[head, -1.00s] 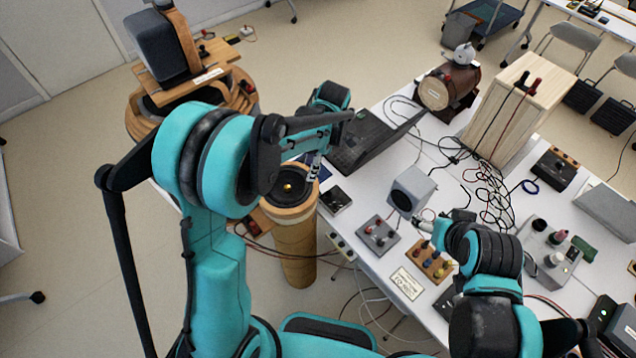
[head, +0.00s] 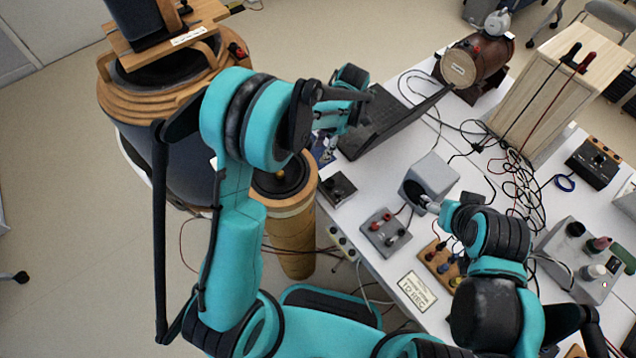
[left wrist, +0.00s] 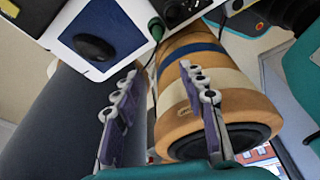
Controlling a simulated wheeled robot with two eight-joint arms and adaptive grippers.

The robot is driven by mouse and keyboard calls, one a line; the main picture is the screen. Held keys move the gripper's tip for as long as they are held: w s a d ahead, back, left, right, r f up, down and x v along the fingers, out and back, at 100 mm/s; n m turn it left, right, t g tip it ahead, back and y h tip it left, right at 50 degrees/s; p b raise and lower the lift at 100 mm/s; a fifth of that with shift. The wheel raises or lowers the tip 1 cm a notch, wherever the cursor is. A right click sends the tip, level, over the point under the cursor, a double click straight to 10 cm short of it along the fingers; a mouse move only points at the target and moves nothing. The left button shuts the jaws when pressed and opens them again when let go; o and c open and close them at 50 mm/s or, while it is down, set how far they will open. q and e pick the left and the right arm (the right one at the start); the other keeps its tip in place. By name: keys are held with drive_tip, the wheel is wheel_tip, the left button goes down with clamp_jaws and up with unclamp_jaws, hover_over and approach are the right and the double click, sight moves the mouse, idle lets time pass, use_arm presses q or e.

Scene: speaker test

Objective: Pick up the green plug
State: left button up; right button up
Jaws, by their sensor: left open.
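A small green plug (left wrist: 156,29) shows in the left wrist view at the white table's edge, between a blue mat and a dark box, with a dark cable running down from it. I cannot make it out in the head view. My left gripper (left wrist: 160,78) is open and empty, its two fingers pointing toward the table edge, with the plug beyond and between the tips. In the head view my left gripper (head: 326,148) is over the table's left edge. My right gripper (head: 430,205) is by the grey cube speaker; its jaws are too small to read.
A wooden cylinder speaker (left wrist: 222,99) stands close beside the left gripper, below the table edge. A black mouse (left wrist: 95,47) lies on the blue mat (left wrist: 122,38). A black laptop (head: 385,120), a small dark box (head: 336,188) and a grey cube speaker (head: 432,175) stand on the table.

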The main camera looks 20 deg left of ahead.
use_arm(q)
drive_tip(key=b+x, duration=0.2)
drive_tip(key=x, duration=0.2)
drive_tip(key=d+b+x, duration=0.1)
drive_tip(key=b+x, duration=0.1)
drive_tip(key=x, duration=0.3)
drive_tip(key=w+b+x, duration=0.1)
drive_tip(key=b+x, duration=0.2)
drive_tip(key=x, duration=0.1)
drive_tip(key=shift+d+f, duration=0.35)
drive_tip(key=shift+f, duration=0.1)
drive_tip(key=shift+r, duration=0.1)
use_arm(e)
wheel_tip(320, 180, down, 9)
drive_tip(key=shift+w, duration=0.15)
use_arm(q)
clamp_jaws()
use_arm(e)
drive_tip(key=shift+r, duration=0.1)
